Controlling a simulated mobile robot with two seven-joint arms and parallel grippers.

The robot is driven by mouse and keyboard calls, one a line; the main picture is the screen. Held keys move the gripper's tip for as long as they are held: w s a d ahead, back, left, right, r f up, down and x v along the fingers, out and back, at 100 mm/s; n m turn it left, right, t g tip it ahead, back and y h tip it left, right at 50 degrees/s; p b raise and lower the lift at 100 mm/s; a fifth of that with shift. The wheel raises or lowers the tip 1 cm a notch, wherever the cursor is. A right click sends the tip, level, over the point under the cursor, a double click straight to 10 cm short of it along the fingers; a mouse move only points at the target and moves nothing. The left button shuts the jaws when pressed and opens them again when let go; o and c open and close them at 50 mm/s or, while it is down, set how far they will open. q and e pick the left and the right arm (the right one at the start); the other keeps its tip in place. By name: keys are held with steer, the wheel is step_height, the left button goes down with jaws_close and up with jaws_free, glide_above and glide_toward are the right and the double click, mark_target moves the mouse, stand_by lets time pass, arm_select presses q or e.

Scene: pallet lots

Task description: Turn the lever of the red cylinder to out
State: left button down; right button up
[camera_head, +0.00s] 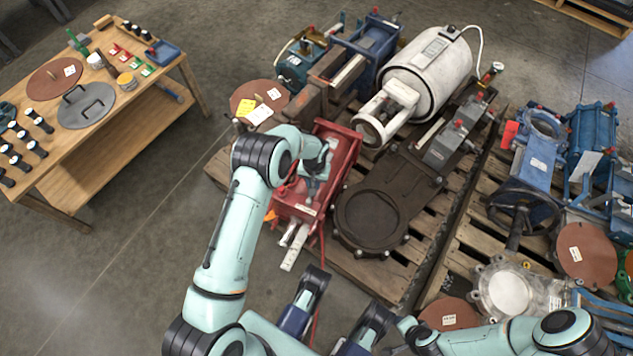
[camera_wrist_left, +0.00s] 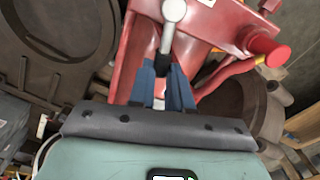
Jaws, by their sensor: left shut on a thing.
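The red cylinder (camera_head: 335,150) lies on the pallet in the middle of the head view, partly hidden under my left arm. In the left wrist view its red body (camera_wrist_left: 128,65) fills the upper middle. A lever (camera_wrist_left: 168,38) with a dark stem and a pale round end stands out from it. My left gripper (camera_wrist_left: 165,72) has its blue fingers closed around the lower part of this lever. In the head view my left gripper (camera_head: 316,165) is over the red cylinder, its fingers too small to make out. I see no in or out marking. My right gripper is not visible.
A dark round gate valve (camera_head: 360,235) lies right beside the cylinder, with a white tank (camera_head: 425,75) behind it. A second pallet with blue parts and a handwheel (camera_head: 522,208) is at the right. A wooden table (camera_head: 135,130) stands left, across bare floor.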

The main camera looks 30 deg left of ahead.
arm_select(q)
steer(key=n, duration=0.1)
steer(key=a+n, duration=0.1)
steer(key=n, duration=0.1)
steer(key=shift+s+a, duration=0.3)
steer(key=shift+s, duration=0.1)
steer(key=shift+s+a+n, duration=0.25)
steer(key=shift+a+n, duration=0.05)
steer(key=shift+n, duration=0.4)
steer(key=shift+s+a+n, duration=0.2)
steer(key=shift+a+n, duration=0.1)
steer(key=shift+n, duration=0.4)
steer(key=c, duration=1.1)
jaws_free()
steer(key=shift+o, duration=0.2)
step_height(320, 180, up, 13)
steer(key=p, duration=0.3)
steer(key=shift+r+p, duration=0.2)
steer(key=shift+p, duration=0.1)
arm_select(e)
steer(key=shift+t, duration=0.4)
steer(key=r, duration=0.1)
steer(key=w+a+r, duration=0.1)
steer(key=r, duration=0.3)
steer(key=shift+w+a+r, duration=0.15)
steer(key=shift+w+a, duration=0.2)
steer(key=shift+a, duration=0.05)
